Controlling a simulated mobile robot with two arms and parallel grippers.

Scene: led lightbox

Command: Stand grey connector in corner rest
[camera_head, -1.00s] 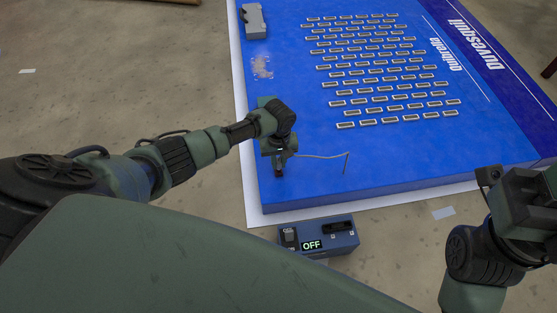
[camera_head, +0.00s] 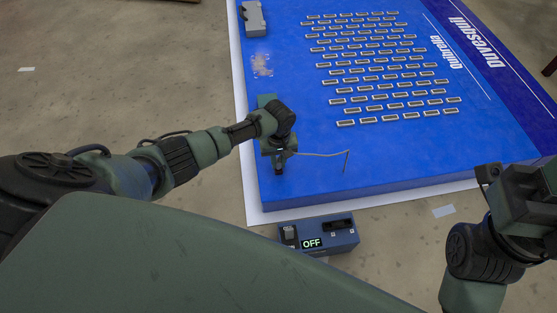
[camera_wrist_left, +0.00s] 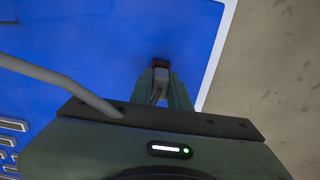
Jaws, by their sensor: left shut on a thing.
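My left gripper (camera_head: 279,167) is low over the near left corner area of the blue panel (camera_head: 310,185). In the left wrist view its fingers (camera_wrist_left: 161,82) are shut on the grey connector (camera_wrist_left: 161,75), which is mostly hidden between them. A dark red piece (camera_wrist_left: 161,63) shows at the fingertips; I cannot tell whether it is the corner rest, or whether the connector touches it.
A blue box (camera_head: 318,236) reading OFF stands on the floor by the panel's near edge. A grey case (camera_head: 253,19) lies on the panel's far left. Many small LED modules (camera_head: 380,70) fill its middle, and a worn patch (camera_head: 262,65) is left of them.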

